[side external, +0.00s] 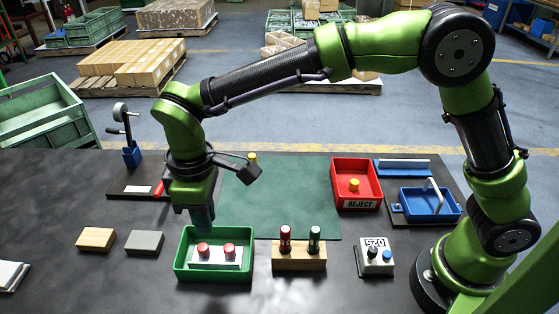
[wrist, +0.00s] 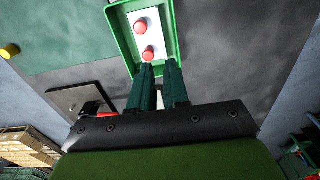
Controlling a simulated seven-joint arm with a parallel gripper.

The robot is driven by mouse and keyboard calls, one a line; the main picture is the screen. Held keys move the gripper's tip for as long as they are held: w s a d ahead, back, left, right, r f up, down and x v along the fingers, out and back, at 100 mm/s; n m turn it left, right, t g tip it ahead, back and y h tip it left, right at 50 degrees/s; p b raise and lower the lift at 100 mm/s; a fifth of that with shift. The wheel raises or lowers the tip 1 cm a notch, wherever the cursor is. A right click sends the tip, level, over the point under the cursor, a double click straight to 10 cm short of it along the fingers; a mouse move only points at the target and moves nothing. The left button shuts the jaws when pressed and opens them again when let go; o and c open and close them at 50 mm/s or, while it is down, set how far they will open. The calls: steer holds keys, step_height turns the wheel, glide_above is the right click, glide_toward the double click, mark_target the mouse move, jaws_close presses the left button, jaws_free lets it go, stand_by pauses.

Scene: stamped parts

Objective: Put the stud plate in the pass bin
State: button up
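The stud plate (side external: 216,257), a pale plate with two red studs, lies in the green bin (side external: 213,276) at the front middle. No pass label is readable on this bin. In the wrist view the plate (wrist: 145,32) lies inside the green bin (wrist: 112,22), beyond my fingertips. My gripper (side external: 203,222) points down over the back part of the bin. In the wrist view my gripper (wrist: 160,68) shows a gap between its two dark green fingers, with nothing held between them. The fingertips look apart from the plate.
A red REJECT bin (side external: 342,168) holds a yellow piece (side external: 354,185). A wooden block (side external: 299,260) with red and green markers stands right of the green bin. Tan (side external: 95,239) and grey (side external: 144,242) blocks lie left. The green mat (side external: 290,205) behind is mostly clear.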

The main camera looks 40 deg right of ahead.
steer(key=s+d+r+m+t+y, duration=0.1)
steer(key=d+r+m, duration=0.2)
steer(key=d+r, duration=0.3)
steer(key=s+d+r+m+t+y, duration=0.1)
steer(key=d+r+m, duration=0.15)
steer(key=d, duration=0.55)
steer(key=s+d+r+m+t, duration=0.1)
steer(key=s+d+m+t, duration=0.4)
steer(key=s+d, duration=0.6)
steer(key=d+m, duration=0.2)
steer(key=shift+d+r+m, duration=0.15)
steer(key=shift+d+m, duration=0.2)
steer(key=shift+w, duration=0.1)
